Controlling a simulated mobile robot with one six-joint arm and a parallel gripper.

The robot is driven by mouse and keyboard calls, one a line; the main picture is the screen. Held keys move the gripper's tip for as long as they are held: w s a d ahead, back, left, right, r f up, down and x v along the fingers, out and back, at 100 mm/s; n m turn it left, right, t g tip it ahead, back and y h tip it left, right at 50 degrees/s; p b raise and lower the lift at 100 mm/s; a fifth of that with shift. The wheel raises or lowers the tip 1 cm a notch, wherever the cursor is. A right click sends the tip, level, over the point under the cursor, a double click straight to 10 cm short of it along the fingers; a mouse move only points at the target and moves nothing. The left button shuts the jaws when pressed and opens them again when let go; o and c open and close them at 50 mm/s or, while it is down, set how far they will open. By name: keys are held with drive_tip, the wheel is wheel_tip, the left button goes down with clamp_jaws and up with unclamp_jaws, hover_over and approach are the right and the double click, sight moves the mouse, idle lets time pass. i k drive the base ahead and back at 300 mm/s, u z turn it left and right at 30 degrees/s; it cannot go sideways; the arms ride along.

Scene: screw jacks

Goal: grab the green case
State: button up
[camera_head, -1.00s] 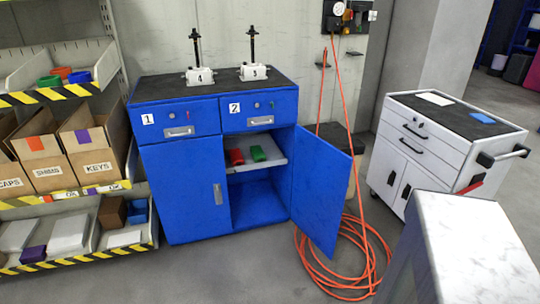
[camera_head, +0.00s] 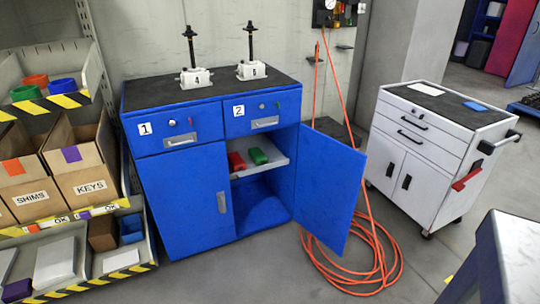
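The green case (camera_head: 258,156) lies on a grey shelf (camera_head: 262,169) inside the blue cabinet (camera_head: 187,202), behind its open right door (camera_head: 328,192). A red case (camera_head: 237,161) lies just left of it on the same shelf. Both are small in this view. My gripper is not in view.
A coiled orange hose (camera_head: 372,270) lies on the floor by the open door. A white tool cart (camera_head: 428,170) stands at right, and a pale table (camera_head: 515,250) fills the lower right corner. Racks with boxes (camera_head: 88,187) stand at left. Floor in front of the cabinet is clear.

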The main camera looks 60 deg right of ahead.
sight(258, 156)
drive_tip(key=z, duration=0.6)
drive_tip(key=i, duration=0.7)
drive_tip(key=z, duration=0.45)
